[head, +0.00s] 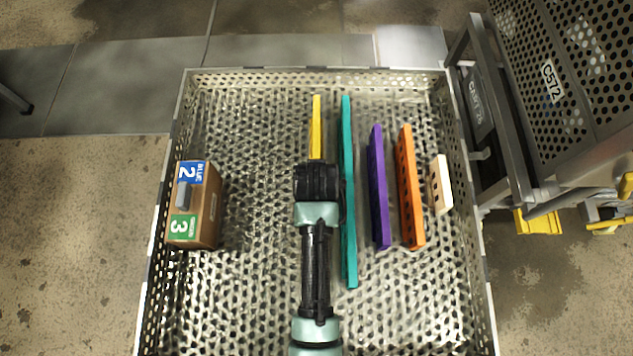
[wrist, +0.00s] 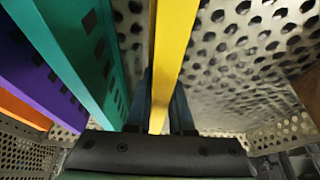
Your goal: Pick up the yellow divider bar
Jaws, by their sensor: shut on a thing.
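The yellow divider bar (head: 316,128) stands on edge, pointing away from me, in the middle of the perforated metal tray (head: 250,300). Its near part is hidden beneath my gripper (head: 317,168) in the head view. In the wrist view the yellow bar (wrist: 173,45) runs between the two dark fingers of my gripper (wrist: 160,112), which are shut on it. I cannot tell whether the bar touches the tray floor.
A teal bar (head: 348,190) stands close on the right, then a purple bar (head: 379,190), an orange bar (head: 410,190) and a short cream bar (head: 441,185). A brown box (head: 207,225) sits at the left. Tray walls surround everything; a cart (head: 515,130) stands right.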

